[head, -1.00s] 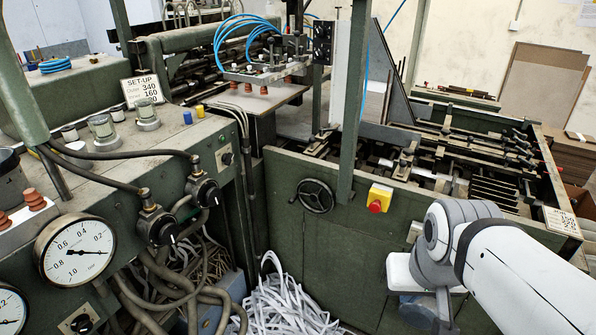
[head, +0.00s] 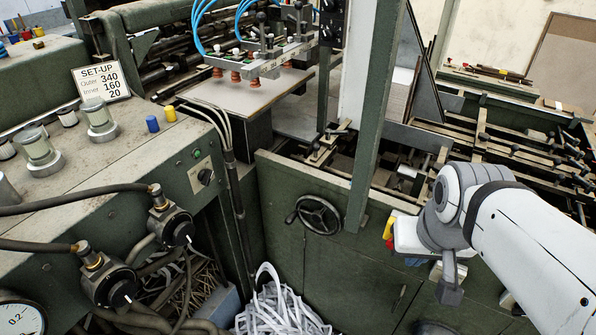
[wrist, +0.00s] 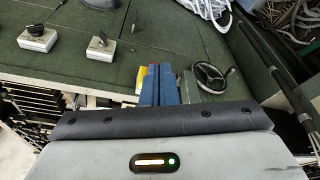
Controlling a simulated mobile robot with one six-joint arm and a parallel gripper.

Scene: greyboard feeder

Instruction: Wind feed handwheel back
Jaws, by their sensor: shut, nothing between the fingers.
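The feed handwheel (head: 319,215) is a dark spoked wheel with a crank knob at its left, on the front of the green machine panel. It also shows in the wrist view (wrist: 211,77), right of my gripper. My gripper (wrist: 157,72) has its blue fingers together with nothing between them, apart from the wheel. In the head view the fingers are mostly hidden behind the pale wrist, to the right of the handwheel.
A green upright post (head: 372,140) stands just right of the handwheel. The yellow switch box (head: 389,228) is partly covered by my wrist. Shredded white paper (head: 280,308) lies below the wheel. Valves and hoses (head: 170,222) crowd the left; the panel directly below the wheel is bare.

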